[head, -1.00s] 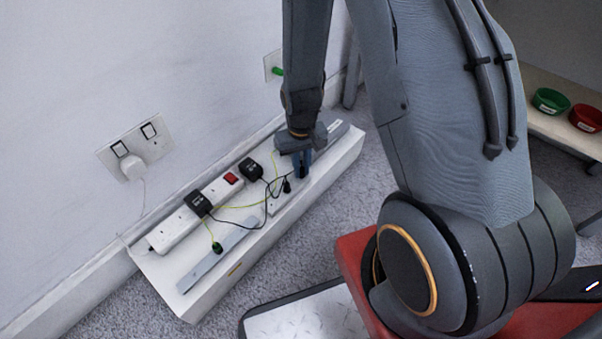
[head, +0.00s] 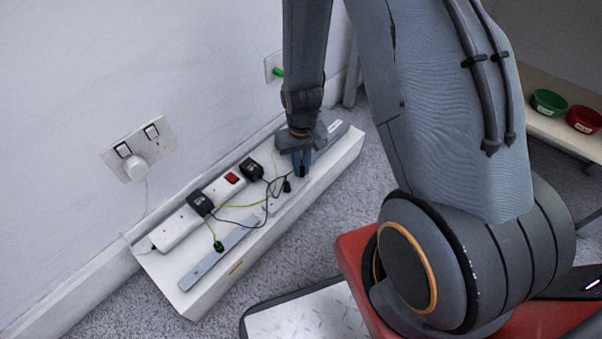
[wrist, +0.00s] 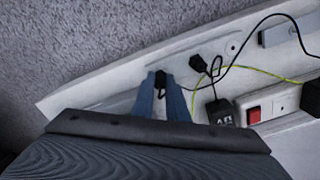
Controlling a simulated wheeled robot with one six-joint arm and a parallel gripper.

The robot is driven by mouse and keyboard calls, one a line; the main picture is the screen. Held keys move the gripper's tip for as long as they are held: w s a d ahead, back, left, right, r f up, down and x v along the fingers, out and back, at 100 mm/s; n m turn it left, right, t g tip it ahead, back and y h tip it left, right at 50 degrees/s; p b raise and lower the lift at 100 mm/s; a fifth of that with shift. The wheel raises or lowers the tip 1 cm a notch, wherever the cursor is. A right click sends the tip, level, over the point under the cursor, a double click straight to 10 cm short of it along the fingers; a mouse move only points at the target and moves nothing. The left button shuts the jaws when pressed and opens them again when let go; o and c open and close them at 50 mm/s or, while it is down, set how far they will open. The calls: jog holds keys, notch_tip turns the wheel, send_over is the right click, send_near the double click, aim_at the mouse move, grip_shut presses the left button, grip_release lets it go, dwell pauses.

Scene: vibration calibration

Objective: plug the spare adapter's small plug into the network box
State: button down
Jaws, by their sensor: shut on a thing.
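My gripper (head: 302,172) is low over the right part of a white tray (head: 215,292), its fingers pointing down. In the wrist view, the fingers (wrist: 160,90) are shut on a small black plug-like piece (wrist: 160,78); the fingers hide most of it. Another small black plug (head: 287,186) lies beside the fingertips, with a thin black cable; it also shows in the wrist view (wrist: 198,63). Two black adapters, one left (head: 200,203) and one right (head: 250,169), sit at the power strip. A grey labelled box (head: 338,129) is partly behind my gripper; I cannot tell if it is the network box.
The white power strip (head: 176,228) has a red switch (head: 231,178). A yellow-green cable ends in a dark green plug (head: 218,246) near a grey bar (head: 212,263). A wall socket (head: 138,146) holds a white plug. Loose cables cross the tray beside my gripper.

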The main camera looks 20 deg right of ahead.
aim_at(302, 168)
jog(key=shift+r+p, duration=0.35)
jog(key=shift+p, duration=0.35)
dwell(0.7)
jog(key=shift+r+p, duration=1.7)
jog(key=shift+p, duration=0.15)
notch_tip(302, 168, up, 8)
jog(key=p, duration=0.7)
jog(key=w+d+b, duration=0.4)
jog(key=w+d, duration=0.4)
jog(key=w, duration=0.4)
jog(key=w+d+b, duration=0.4)
jog(key=w+d, duration=0.3)
jog(key=w, duration=0.5)
jog(key=shift+s+d+f+b, duration=0.1)
jog(key=shift+f+b, duration=0.45)
jog(key=shift+f, duration=1.6)
jog(key=shift+s+d+f+b, duration=0.1)
jog(key=shift+f+b, duration=0.4)
jog(key=shift+f, duration=1.6)
jog(key=shift+a+f, duration=0.1)
jog(key=shift+f, duration=0.25)
